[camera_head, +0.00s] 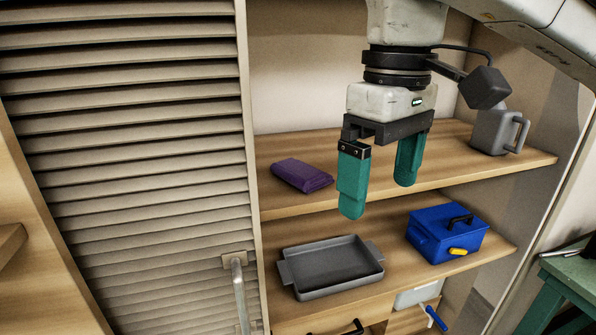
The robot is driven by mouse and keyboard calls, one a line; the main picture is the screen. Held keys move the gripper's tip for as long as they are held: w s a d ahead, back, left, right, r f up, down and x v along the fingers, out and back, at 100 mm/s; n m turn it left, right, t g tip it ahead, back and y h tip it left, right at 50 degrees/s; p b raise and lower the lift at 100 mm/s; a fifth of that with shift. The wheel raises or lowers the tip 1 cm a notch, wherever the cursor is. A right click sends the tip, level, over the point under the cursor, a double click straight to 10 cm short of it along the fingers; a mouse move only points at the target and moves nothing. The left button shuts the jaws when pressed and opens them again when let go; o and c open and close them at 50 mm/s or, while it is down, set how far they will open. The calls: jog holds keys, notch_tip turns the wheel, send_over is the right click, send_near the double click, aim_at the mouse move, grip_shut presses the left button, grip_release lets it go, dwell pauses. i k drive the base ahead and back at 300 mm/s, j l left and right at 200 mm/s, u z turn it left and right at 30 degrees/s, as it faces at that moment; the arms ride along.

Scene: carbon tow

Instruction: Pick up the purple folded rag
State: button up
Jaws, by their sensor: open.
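The purple folded rag (302,175) lies flat on the upper wooden shelf, near its left end beside the slatted door. My gripper (379,194) hangs in front of the upper shelf, to the right of the rag, with its two teal fingers pointing down. The fingers are apart, and nothing shows between them. The gripper does not cover the rag in this view.
A grey mug-like container (492,131) stands at the upper shelf's right end. The lower shelf holds a grey tray (333,289) and a blue box (433,250) with a black handle. A slatted door (130,150) borders the left side. A green table (572,283) stands at right.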

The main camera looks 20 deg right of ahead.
aim_at(307, 178)
jog(key=i, duration=0.95)
